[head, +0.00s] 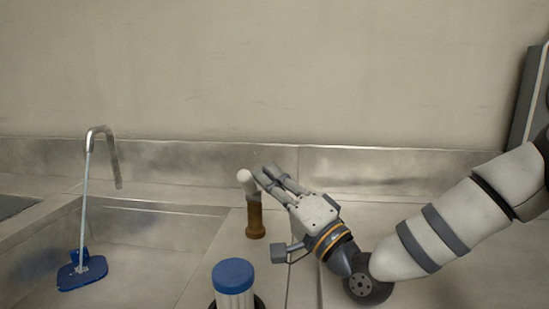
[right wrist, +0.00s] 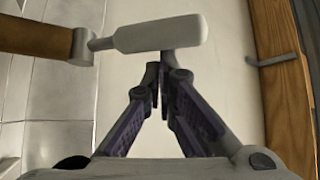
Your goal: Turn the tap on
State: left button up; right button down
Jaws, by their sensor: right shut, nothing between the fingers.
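A brown post (head: 255,217) with a white handle (head: 246,181) on top stands upright on the counter, near the middle of the head view. I take it for the tap's control, but cannot be sure. In the right wrist view the white handle (right wrist: 160,33) lies across the top, joined by a grey collar to the brown post (right wrist: 35,38). A curved chrome spout (head: 103,134) shows at the left of the head view. My right gripper (head: 263,175) is shut and empty, its fingertips right beside the white handle; I cannot tell if they touch. My left gripper is out of view.
A blue-capped white cylinder (head: 233,280) stands in front of the post. A metal backsplash (head: 400,168) runs along the wall behind.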

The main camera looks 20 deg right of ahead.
jog(key=shift+s+f, duration=0.1)
jog(key=shift+f, duration=0.05)
dwell(0.5)
jog(key=s+d, duration=0.5)
jog(key=s, duration=0.6)
jog(key=shift+s+d+f, duration=0.15)
jog(key=shift+s+d, duration=0.15)
jog(key=shift+s, duration=0.1)
jog(key=shift+f, duration=0.1)
